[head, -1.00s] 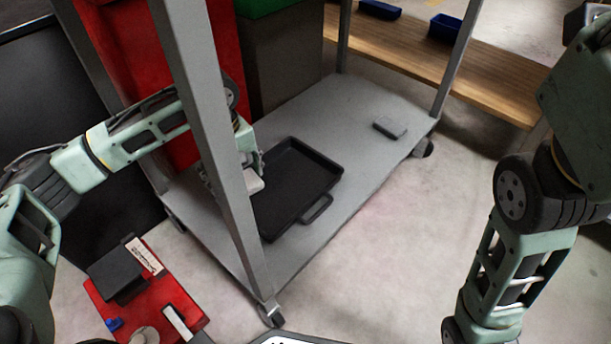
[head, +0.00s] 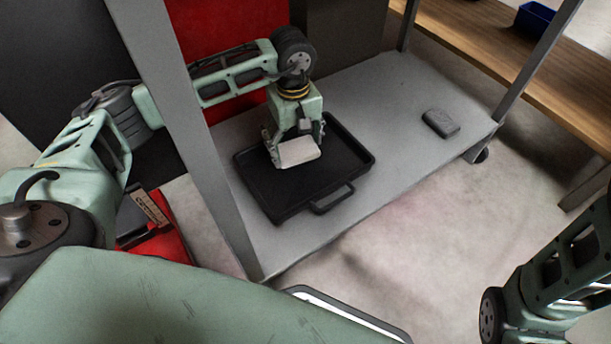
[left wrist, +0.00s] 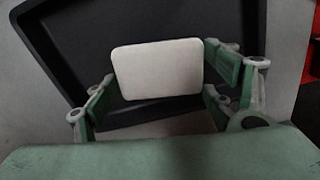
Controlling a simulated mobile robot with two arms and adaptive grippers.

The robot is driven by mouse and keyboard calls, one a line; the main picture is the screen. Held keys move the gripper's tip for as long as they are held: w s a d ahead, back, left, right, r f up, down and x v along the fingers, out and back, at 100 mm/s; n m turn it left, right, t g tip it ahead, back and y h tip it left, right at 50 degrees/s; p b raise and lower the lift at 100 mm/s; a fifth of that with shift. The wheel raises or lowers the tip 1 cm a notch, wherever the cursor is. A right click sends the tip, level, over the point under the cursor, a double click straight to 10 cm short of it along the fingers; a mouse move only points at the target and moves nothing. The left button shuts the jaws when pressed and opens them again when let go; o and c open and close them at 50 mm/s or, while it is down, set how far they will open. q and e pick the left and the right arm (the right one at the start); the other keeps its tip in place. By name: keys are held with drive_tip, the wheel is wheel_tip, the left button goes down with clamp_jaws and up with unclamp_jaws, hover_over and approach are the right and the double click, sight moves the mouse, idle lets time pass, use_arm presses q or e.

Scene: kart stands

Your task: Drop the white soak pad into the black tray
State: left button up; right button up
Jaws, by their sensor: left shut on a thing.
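The white soak pad (head: 298,152) is held in my left gripper (head: 296,146), over the black tray (head: 285,207). The tray lies on the grey lower shelf of the cart and has a handle at its front side. In the left wrist view the pad (left wrist: 157,69) sits between the fingers of my left gripper (left wrist: 158,76), with the dark tray (left wrist: 75,48) behind it. The exact height of the pad above the tray floor is hard to tell. The fingers of my right gripper are outside the views; only my right arm shows at the lower right.
A grey block (head: 441,122) lies on the grey shelf (head: 370,105) to the right of the tray. Cart posts (head: 185,120) stand at the left and right. A wooden bench (head: 500,55) with a blue bin (head: 534,18) is at the back right. A red case (head: 160,245) is at lower left.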

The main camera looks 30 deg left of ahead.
use_arm(q)
drive_tip(key=shift+f, duration=0.5)
drive_tip(key=o, duration=1.1)
drive_tip(key=shift+r, duration=0.1)
wheel_tip(320, 180, up, 12)
drive_tip(key=shift+f, duration=0.1)
